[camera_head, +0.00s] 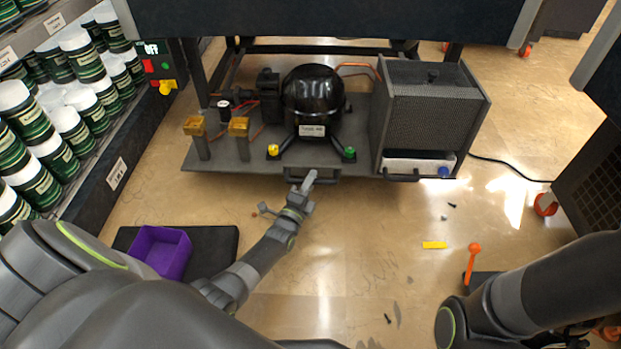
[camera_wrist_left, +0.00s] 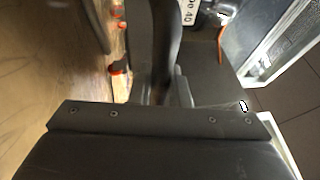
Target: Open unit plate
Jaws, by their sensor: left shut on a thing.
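The unit plate (camera_head: 228,164) is a flat dark grey plate under the workbench, carrying the black compressor (camera_head: 313,92). Its front edge has a dark bar handle (camera_head: 325,179) below the compressor label. My left gripper (camera_head: 308,181) reaches up to this front edge and is shut on the plate handle. In the left wrist view, a blurred dark bar and part of the labelled compressor show beyond the wrist; the exact grip is hard to make out. My right arm (camera_head: 550,285) shows at the lower right, but its gripper is out of view.
A mesh-covered box (camera_head: 425,110) stands on the plate's right side. Bottle shelves (camera_head: 70,110) rise at the left. A purple bin (camera_head: 160,251) sits on a dark mat. An orange-topped tool (camera_head: 474,248) and yellow piece (camera_head: 434,245) are at the right. Floor before the plate is mostly clear.

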